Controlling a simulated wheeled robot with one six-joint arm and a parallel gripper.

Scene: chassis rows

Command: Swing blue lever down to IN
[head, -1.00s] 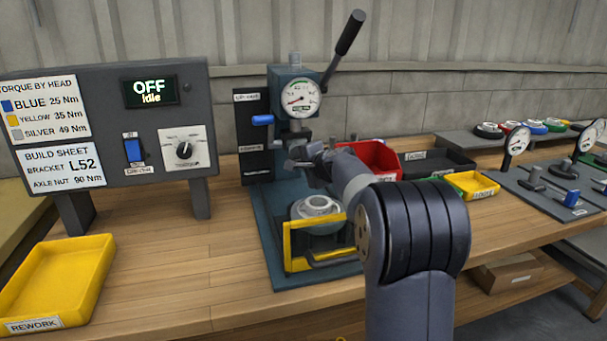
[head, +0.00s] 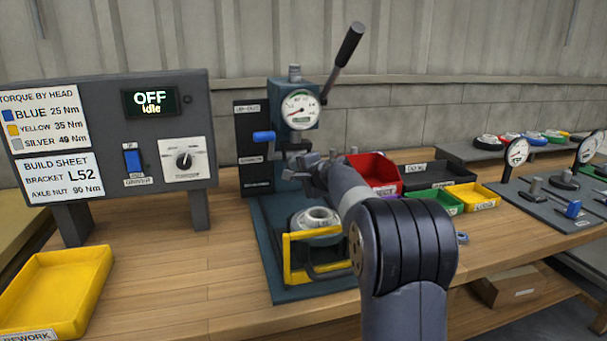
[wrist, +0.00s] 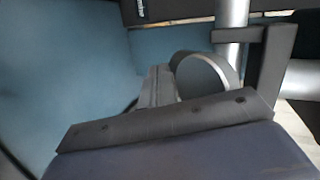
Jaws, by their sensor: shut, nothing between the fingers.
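The blue lever (head: 264,136) sticks out to the left of the press column in the head view, beside a dark label plate (head: 252,120). It looks about level. My gripper (head: 298,171) is shut and empty. It appears below and to the right of the lever's blue end in the head view, in front of the press column, apart from the blue end. In the wrist view, my closed fingers (wrist: 158,88) point at a blue-grey surface, and the blue lever end cannot be seen there.
The press (head: 298,90) has a long black-gripped handle (head: 348,45) at upper right and a yellow guard frame (head: 287,262) below. A red bin (head: 372,172) stands right of my gripper. A control panel (head: 100,130) stands at left. Bench between panel and press is clear.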

